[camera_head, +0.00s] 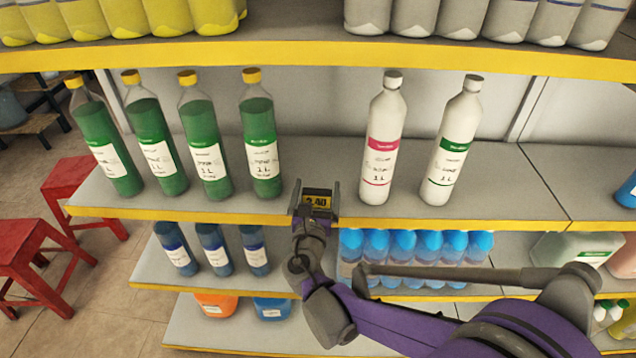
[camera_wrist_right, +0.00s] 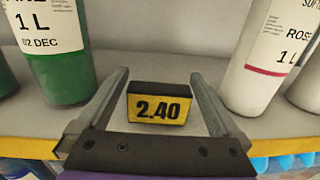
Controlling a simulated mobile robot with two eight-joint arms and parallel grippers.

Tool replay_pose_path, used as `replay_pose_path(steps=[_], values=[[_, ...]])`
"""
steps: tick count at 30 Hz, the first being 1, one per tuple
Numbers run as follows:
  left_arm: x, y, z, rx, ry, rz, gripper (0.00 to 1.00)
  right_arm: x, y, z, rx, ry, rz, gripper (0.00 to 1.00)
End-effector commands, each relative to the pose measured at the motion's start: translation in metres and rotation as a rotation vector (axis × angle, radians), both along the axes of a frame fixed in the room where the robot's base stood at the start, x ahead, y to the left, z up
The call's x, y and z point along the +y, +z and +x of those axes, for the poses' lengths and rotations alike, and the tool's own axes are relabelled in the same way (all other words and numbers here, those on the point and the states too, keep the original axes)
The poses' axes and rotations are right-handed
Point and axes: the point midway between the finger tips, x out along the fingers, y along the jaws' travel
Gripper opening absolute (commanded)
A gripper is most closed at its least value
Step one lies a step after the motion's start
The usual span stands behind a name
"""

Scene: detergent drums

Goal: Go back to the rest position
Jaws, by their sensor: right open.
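My right gripper (camera_head: 315,190) is open at the front edge of the middle shelf, with no bottle between its fingers. In the right wrist view its two fingers (camera_wrist_right: 163,98) stand apart on either side of a black and yellow price tag (camera_wrist_right: 160,106) reading 2.40. The tag also shows in the head view (camera_head: 317,202); whether the fingers touch it I cannot tell. A green bottle (camera_wrist_right: 62,50) stands left of the fingers and a white bottle (camera_wrist_right: 262,60) right of them. My left gripper is not in view.
The middle shelf (camera_head: 320,160) holds several green bottles (camera_head: 262,145) on the left and two white bottles (camera_head: 380,140), (camera_head: 452,145) right of the gripper. An upper shelf edge (camera_head: 300,55) overhangs. Blue-capped bottles (camera_head: 400,245) stand below, near my right arm. Red stools (camera_head: 75,190) stand left.

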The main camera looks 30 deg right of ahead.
Motion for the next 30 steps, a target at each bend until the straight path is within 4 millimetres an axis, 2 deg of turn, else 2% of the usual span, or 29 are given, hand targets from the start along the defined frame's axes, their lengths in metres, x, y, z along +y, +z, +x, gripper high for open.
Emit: replay_pose_path(steps=[3, 9, 15, 22, 26, 30], values=[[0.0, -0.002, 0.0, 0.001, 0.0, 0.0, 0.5, 0.016, 0.0, -0.022, 0.0, 0.004, 0.002, 1.0], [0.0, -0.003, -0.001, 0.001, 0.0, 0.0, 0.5, 0.037, 0.0, -0.051, 0.0, 0.004, 0.001, 1.0], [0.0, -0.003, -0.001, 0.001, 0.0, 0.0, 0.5, 0.046, 0.0, -0.066, -0.001, 0.001, 0.001, 1.0], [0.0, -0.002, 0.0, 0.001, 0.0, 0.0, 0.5, 0.045, -0.001, -0.069, -0.004, -0.008, 0.03, 1.0], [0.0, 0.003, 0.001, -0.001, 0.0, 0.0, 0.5, 0.03, -0.01, -0.081, -0.041, -0.065, 0.244, 1.0], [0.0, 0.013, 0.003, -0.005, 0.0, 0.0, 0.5, 0.012, -0.033, -0.111, -0.141, -0.224, 0.708, 1.0]])
